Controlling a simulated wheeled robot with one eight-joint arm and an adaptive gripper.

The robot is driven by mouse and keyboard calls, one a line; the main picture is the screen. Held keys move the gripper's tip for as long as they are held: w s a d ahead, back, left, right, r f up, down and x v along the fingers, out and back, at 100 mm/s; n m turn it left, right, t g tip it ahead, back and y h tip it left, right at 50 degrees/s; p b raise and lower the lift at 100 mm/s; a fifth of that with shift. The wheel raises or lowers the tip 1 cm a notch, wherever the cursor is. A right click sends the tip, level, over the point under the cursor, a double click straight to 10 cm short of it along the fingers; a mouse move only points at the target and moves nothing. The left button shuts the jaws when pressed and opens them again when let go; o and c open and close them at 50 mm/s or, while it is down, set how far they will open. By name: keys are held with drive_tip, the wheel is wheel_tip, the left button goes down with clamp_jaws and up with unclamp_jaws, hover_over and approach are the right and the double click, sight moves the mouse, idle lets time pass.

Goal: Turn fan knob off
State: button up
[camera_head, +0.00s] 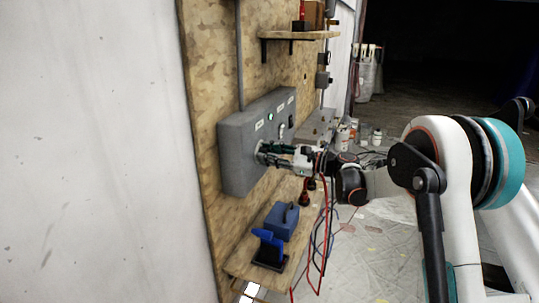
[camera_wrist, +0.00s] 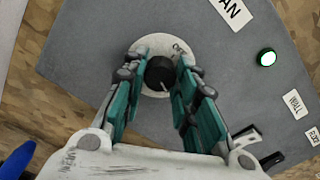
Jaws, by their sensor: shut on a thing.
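The fan knob (camera_wrist: 159,72) is black and round, on a pale round dial plate (camera_wrist: 150,46) with small lettering at its upper right. A light mark on the knob points toward the bottom of the wrist picture. The label above it, partly cut off, ends in "AN" (camera_wrist: 232,12). The dial sits on a grey control box (camera_head: 236,160) fixed to the plywood wall. My gripper (camera_wrist: 158,78) has its teal-padded fingers on both sides of the knob, shut on it. In the head view my gripper (camera_head: 263,154) reaches the box face and hides the knob.
Below, a wooden shelf (camera_head: 238,262) holds a blue box (camera_head: 282,221) and a blue item in a dark holder (camera_head: 269,246). Red and dark cables hang beneath my arm. Another shelf (camera_head: 300,35) is above.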

drive_tip(key=n, duration=2.2)
drive_tip(key=shift+s+f+b, duration=0.1)
drive_tip(key=shift+f+b, duration=0.1)
drive_tip(key=shift+b, duration=0.2)
drive_tip(key=shift+n, duration=0.4)
drive_tip(key=o, duration=1.1)
drive_tip(key=shift+r, duration=0.1)
drive_tip(key=shift+d, duration=0.1)
